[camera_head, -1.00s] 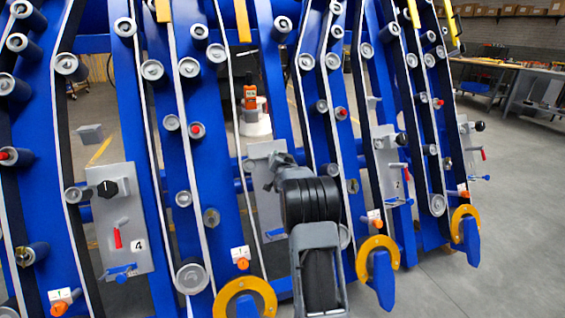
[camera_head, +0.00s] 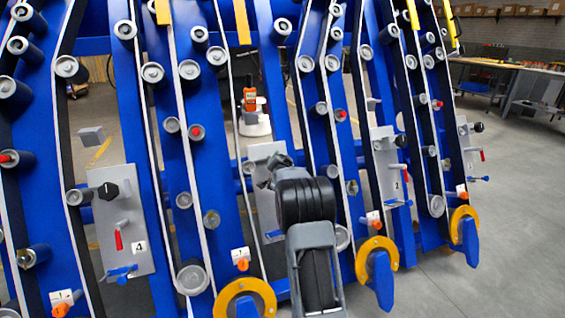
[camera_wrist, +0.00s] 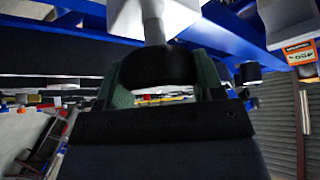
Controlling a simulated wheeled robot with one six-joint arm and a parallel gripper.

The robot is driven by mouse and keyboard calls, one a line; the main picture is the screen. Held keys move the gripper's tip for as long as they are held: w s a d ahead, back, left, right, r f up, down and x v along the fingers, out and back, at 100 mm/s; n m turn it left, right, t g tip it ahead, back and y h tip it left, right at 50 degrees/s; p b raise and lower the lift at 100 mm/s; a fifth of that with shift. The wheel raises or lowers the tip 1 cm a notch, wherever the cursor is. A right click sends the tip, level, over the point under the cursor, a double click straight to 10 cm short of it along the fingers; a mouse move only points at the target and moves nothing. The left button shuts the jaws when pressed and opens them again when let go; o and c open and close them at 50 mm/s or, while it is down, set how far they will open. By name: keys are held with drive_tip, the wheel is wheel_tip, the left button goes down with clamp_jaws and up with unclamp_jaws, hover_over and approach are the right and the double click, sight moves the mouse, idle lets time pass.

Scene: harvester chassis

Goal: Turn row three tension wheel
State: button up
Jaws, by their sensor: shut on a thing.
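The row three panel (camera_head: 266,204) is a grey plate between the panel marked 4 and the panel marked 2. My arm covers much of it in the head view. My gripper (camera_head: 268,172) is at the upper part of this plate, and its fingers are hard to make out there. In the wrist view, the greenish fingers of my gripper (camera_wrist: 160,85) are on either side of a black round wheel (camera_wrist: 155,66). The wheel sits on a grey shaft (camera_wrist: 153,25) coming from a pale plate. My gripper is shut on this wheel. The wheel's face and pointer are hidden.
The row four panel (camera_head: 140,235) has a black knob (camera_head: 107,190) and a red handle. The row two panel (camera_head: 388,158) stands to the right. Blue frames, rollers and yellow rings (camera_head: 377,258) crowd my arm. Open grey floor (camera_head: 500,230) lies to the right.

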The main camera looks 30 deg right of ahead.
drive_tip(key=o, duration=0.9)
drive_tip(key=p+v, duration=0.2)
drive_tip(key=v, duration=1.1)
drive_tip(key=shift+s+a, duration=0.15)
drive_tip(key=shift+s, duration=0.25)
